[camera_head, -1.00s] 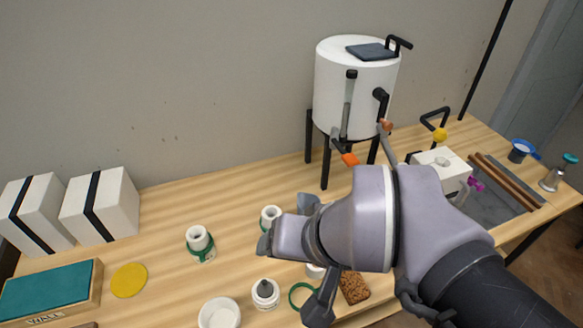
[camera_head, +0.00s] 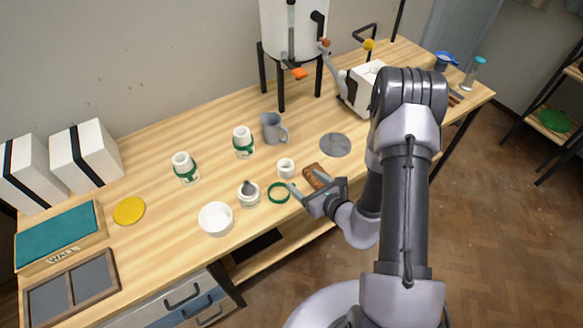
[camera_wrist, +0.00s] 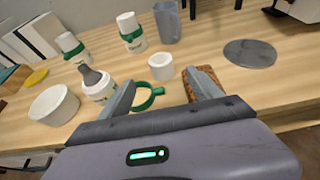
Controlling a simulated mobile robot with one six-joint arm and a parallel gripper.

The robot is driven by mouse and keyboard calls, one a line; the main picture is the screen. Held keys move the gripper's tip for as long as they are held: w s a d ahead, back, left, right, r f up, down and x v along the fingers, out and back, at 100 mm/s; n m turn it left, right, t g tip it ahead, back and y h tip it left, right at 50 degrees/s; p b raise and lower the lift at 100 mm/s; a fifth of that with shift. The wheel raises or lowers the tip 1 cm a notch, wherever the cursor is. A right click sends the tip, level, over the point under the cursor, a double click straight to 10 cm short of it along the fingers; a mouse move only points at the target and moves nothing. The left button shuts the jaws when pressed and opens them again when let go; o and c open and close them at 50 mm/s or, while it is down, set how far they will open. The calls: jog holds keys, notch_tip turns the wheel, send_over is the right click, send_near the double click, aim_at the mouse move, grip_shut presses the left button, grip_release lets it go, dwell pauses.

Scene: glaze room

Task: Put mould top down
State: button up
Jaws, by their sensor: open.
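My gripper (camera_head: 318,188) is open and empty near the table's front edge, well apart from the white block. A green ring (camera_head: 279,193) and a brown sponge (camera_head: 316,176) lie close by the fingers. In the wrist view, my gripper (camera_wrist: 163,84) has the green ring (camera_wrist: 147,97) near its left finger and the sponge (camera_wrist: 205,80) by its right finger.
A small white cup (camera_head: 286,168), a grey mug (camera_head: 272,128), several white bottles and a white bowl (camera_head: 216,219) stand nearby. A grey disc (camera_head: 335,145) lies on the table. Two black-strapped white blocks (camera_head: 86,155) stand far left. Wood is clear between disc and mug.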

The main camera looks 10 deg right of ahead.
jog(key=b, duration=0.2)
send_near(283, 163)
jog(key=x, duration=0.5)
jog(key=shift+a+f, duration=0.15)
jog(key=shift+a, duration=0.05)
jog(key=b+x, duration=0.1)
jog(key=x, duration=0.5)
jog(key=shift+w+d+b, duration=0.1)
jog(key=shift+d+b, duration=0.05)
jog(key=shift+b, duration=0.2)
grip_shut()
